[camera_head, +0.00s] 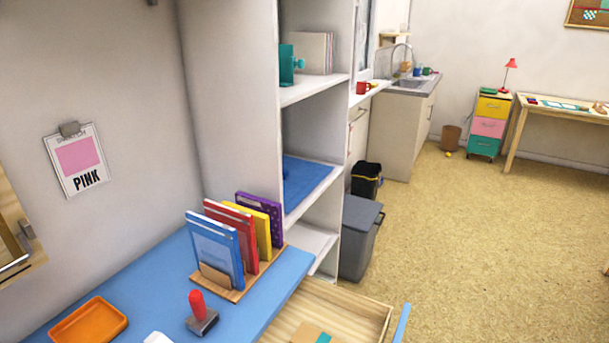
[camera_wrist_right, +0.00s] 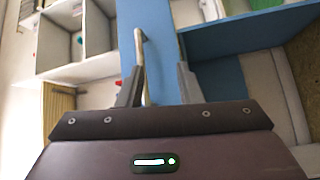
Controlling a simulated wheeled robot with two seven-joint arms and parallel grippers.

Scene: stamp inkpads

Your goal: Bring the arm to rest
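My right gripper (camera_wrist_right: 160,70) shows in the right wrist view with its two fingers spread apart. A thin pale bar or edge lies between or behind the fingers, and I cannot tell whether it is touched. Neither gripper shows in the head view. A stamp with a red handle (camera_head: 197,302) stands on the blue desk top (camera_head: 150,290) in the head view. An orange tray (camera_head: 121,321) lies to its left. A white thing (camera_head: 157,338) is cut off by the bottom edge.
An open wooden drawer (camera_head: 377,323) juts out right of the desk, with a tan and teal item inside. A rack of books (camera_head: 216,250) stands at the desk's back. A white shelf unit (camera_head: 235,100) rises behind. A PINK sign (camera_head: 77,158) hangs on the wall. The floor at right is clear.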

